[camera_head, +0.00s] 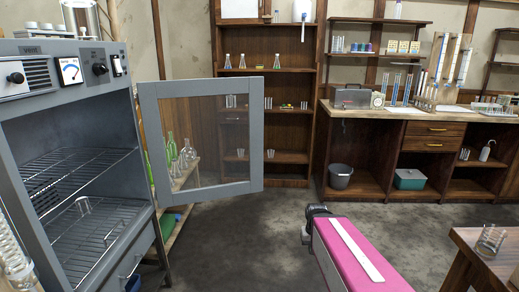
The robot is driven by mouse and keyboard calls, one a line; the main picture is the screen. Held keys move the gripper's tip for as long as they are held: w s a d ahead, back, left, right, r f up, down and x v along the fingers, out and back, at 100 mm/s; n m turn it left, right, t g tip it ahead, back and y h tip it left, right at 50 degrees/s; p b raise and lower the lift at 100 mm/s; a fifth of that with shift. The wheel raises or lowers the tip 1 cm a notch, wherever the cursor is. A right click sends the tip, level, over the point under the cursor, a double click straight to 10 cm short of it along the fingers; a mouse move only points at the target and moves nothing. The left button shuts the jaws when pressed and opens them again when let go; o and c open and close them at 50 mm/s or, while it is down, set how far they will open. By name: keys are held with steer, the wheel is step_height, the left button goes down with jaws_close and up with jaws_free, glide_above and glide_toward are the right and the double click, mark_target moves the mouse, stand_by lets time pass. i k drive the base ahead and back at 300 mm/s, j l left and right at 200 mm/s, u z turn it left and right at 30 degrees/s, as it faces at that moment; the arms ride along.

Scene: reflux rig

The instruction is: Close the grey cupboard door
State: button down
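The grey cupboard (100,112) stands at the left with its front open, showing wire shelves inside. Its grey-framed glass door (243,135) is swung wide open, out to the right of the cupboard. I can make out no gripper fingers.
A wooden table corner (462,236) with a glass beaker (489,241) is at the lower right. A shelf of flasks (184,160) stands behind the door. A wooden bookcase (288,60) and workbench (345,112) line the back wall. The dark floor between is clear.

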mark_target(148, 93)
steer(key=i+j+z, duration=0.15)
steer(key=i, duration=0.4)
steer(key=i+z, duration=0.15)
steer(key=i, duration=0.45)
steer(key=i+j+z, duration=0.1)
steer(key=i+j, duration=0.2)
steer(key=i, duration=0.25)
steer(key=i+z, duration=0.6)
steer(key=i, duration=0.2)
steer(key=i+l+u, duration=0.15)
steer(key=u, duration=0.2)
steer(key=i+l+u, duration=0.35)
steer(key=k+j, duration=0.1)
